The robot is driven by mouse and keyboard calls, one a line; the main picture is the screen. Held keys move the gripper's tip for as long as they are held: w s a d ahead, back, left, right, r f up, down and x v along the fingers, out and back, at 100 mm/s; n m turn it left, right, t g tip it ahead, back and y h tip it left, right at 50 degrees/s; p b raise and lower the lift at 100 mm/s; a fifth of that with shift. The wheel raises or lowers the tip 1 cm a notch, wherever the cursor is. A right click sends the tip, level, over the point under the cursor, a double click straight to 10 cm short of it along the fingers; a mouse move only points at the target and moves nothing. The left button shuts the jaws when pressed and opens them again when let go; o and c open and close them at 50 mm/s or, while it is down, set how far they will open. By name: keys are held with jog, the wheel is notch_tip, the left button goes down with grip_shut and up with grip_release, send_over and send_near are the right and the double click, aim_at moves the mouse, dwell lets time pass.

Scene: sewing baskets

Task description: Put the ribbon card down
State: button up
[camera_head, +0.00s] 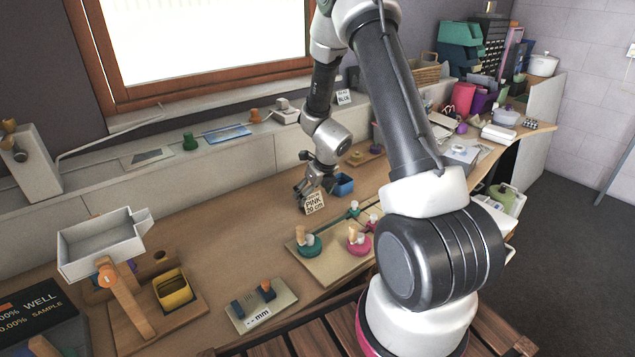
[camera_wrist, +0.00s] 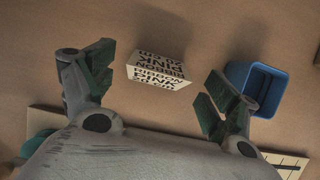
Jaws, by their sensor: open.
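My gripper (camera_head: 314,191) is above the table right by the card. Its fingers are spread wide in the wrist view (camera_wrist: 155,85), empty between them.
A blue open box (camera_head: 343,186) stands right beside my gripper, near the right finger in the wrist view (camera_wrist: 257,84). A board with green and pink knobs (camera_head: 325,262) lies in front. A white "BLUE" card (camera_head: 344,97) stands on the back ledge. Table left of the card is clear.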

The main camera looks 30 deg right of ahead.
jog(key=s+a+r+n, duration=0.1)
jog(key=s+r+n, duration=0.35)
jog(key=r, duration=0.35)
jog(key=s+a+r+n+y, duration=0.1)
jog(key=s+r+n, duration=0.4)
jog(key=r, duration=0.4)
jog(key=s+a+r+n, duration=0.1)
jog(key=s+r+n, duration=0.3)
jog(key=r+n, duration=0.3)
jog(key=s+d+r+n+h, duration=0.1)
jog(key=s+r+n, duration=0.3)
jog(key=s+n, duration=0.4)
jog(key=s+d+r+n, duration=0.1)
jog(key=s+r+n, duration=0.4)
jog(key=s+n, duration=0.4)
jog(key=shift+s+h, duration=0.4)
jog(key=shift+s, duration=0.4)
jog(key=shift+r, duration=0.1)
